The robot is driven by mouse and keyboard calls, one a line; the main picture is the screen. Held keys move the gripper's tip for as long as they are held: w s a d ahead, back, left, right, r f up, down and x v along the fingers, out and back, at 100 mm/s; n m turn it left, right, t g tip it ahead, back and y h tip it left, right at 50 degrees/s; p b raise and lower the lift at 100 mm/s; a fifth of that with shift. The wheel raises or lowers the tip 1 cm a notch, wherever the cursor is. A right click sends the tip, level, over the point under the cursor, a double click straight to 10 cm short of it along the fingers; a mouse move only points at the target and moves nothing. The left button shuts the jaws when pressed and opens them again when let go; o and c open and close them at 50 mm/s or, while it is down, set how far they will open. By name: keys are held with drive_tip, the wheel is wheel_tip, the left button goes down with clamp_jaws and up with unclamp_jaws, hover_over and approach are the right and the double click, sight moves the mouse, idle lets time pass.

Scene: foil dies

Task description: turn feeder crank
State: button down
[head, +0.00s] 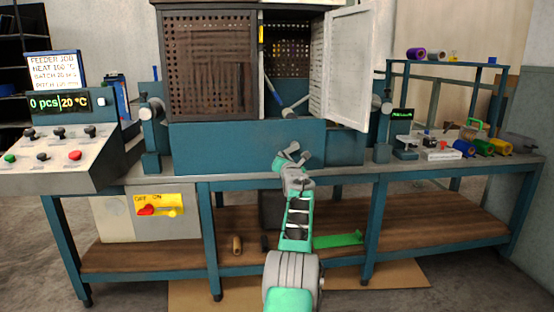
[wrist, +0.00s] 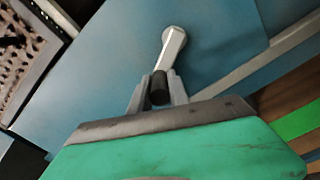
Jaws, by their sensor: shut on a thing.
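The feeder crank (wrist: 173,46) shows in the wrist view as a pale metal arm on a round pivot against the blue panel. Its dark handle (wrist: 158,90) sits between the fingers of my gripper (wrist: 160,86), which is shut on it. The crank arm slants from the pivot at upper right down to the handle. In the head view my gripper (head: 291,160) is at the front of the blue machine base (head: 230,147), below the open cabinet. There my own arm and gripper largely hide the crank.
The cabinet's white right door (head: 349,68) stands open; its brown mesh left door (head: 208,70) covers the left side. A console (head: 60,158) at left has a display reading 0 pcs, 20 °C. A yellow OFF/ON switch plate (head: 170,201) is below. Coloured rolls (head: 483,147) lie at right.

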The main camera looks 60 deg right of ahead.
drive_tip(key=shift+s, duration=0.1)
drive_tip(key=c, duration=1.4)
unclamp_jaws()
drive_tip(key=shift+s+d, duration=0.1)
drive_tip(key=shift+o, duration=0.7)
drive_tip(key=shift+s+a, duration=0.15)
drive_tip(key=shift+a, duration=0.2)
drive_tip(key=v, duration=0.7)
